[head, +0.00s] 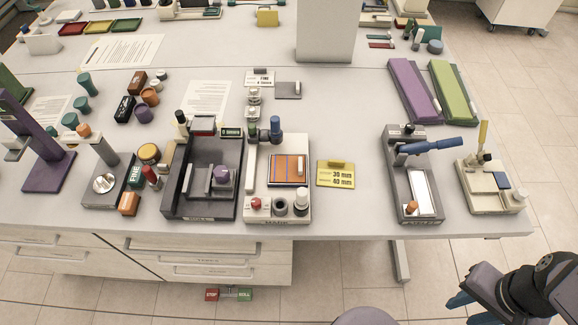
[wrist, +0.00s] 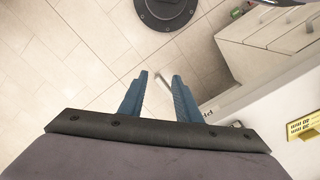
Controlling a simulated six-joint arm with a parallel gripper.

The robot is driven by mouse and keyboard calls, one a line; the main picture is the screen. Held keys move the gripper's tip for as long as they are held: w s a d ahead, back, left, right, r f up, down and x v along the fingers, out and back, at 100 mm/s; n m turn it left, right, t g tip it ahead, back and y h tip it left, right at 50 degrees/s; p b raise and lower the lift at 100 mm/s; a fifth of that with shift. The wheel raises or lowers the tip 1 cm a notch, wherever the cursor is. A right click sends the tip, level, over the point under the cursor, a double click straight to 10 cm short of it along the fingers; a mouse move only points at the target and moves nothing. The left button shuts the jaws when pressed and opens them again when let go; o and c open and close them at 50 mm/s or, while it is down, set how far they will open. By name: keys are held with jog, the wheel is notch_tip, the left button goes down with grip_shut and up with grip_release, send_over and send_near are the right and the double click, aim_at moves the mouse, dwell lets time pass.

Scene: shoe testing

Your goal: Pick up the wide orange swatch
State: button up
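An orange swatch (head: 287,169) lies flat in the middle of a white testing device (head: 262,187) on the table, with a small grey handle at its right edge. I cannot tell for sure that it is the wide one. My gripper (head: 466,309) is at the lower right of the head view, off the table's front edge and far from the swatch. In the wrist view, its two blue fingers (wrist: 160,97) stand apart with nothing between them, over the floor. The swatch is not visible in the wrist view.
A yellow sign (head: 336,174) reading 30 mm and 40 mm stands right of the white device. A black device (head: 203,204) stands close on its left. A grey device with a blue lever (head: 428,146) is further right. The table is clear between the sign and that device.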

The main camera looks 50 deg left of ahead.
jog(key=w+a+r+n, duration=0.1)
jog(key=w+a+r, duration=0.1)
jog(key=a, duration=0.5)
jog(key=w+a+r+n+p, duration=0.1)
jog(key=w+a+r+n, duration=0.1)
jog(key=w+a, duration=0.3)
jog(key=w+a+r+n+p, duration=0.1)
jog(key=w+a+r, duration=0.1)
jog(key=a, duration=0.7)
jog(key=shift+w+a+r+n, duration=0.15)
jog(key=shift+w+n, duration=0.05)
jog(key=shift+w, duration=0.15)
jog(key=shift+w+a+r+n, duration=0.1)
jog(key=shift+w+r+n, duration=0.1)
jog(key=shift+w, duration=0.15)
jog(key=s+a+r+n+p, duration=0.2)
jog(key=s+a, duration=0.1)
jog(key=a, duration=1.2)
jog(key=n, duration=0.2)
send_over(301, 168)
jog(key=shift+d+r, duration=0.1)
jog(key=shift+r, duration=0.2)
jog(key=shift+s+f+p, duration=0.1)
jog(key=shift+f+p, duration=1.85)
jog(key=shift+f, duration=1.7)
jog(key=shift+c, duration=0.2)
grip_shut()
